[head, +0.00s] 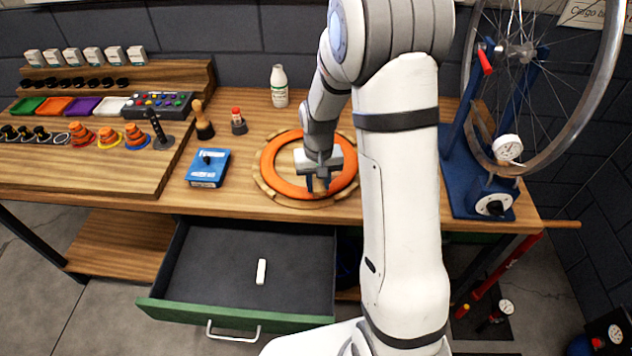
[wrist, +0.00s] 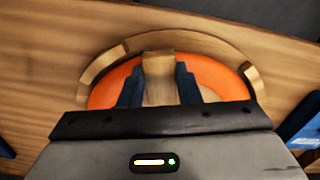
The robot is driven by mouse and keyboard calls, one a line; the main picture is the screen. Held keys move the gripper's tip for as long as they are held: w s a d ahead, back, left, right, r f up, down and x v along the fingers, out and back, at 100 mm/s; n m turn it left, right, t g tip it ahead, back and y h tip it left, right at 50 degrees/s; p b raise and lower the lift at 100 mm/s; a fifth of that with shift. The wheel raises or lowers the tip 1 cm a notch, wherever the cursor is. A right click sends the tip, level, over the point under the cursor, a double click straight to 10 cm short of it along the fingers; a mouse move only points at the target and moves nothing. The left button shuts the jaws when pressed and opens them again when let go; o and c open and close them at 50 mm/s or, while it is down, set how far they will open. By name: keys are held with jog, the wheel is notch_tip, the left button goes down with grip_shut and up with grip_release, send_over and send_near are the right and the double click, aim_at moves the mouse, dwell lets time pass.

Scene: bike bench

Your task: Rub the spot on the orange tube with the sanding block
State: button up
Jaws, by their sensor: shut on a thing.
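The orange tube (head: 270,160) is a ring lying in a round wooden holder (head: 300,203) on the bench. My gripper (head: 319,184) is over the near right part of the ring. In the wrist view, my gripper (wrist: 158,85) has its two blue fingers shut on a tan block (wrist: 158,68), which I take as the sanding block. The block is over the orange tube (wrist: 215,77), inside the rim of the holder (wrist: 185,40). I cannot tell whether the block touches the tube. I see no spot on the tube; the block and fingers hide part of it.
An open green-fronted drawer (head: 230,315) with a small white piece (head: 261,271) juts out below the bench. A blue box (head: 207,168) stands left of the ring, a white bottle (head: 279,87) behind it. A blue wheel stand (head: 460,180) is at the right.

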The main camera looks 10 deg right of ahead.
jog(key=shift+d, duration=0.5)
jog(key=shift+r, duration=0.1)
jog(key=shift+r+p, duration=2.25)
jog(key=shift+r, duration=1.25)
jog(key=shift+f, duration=0.15)
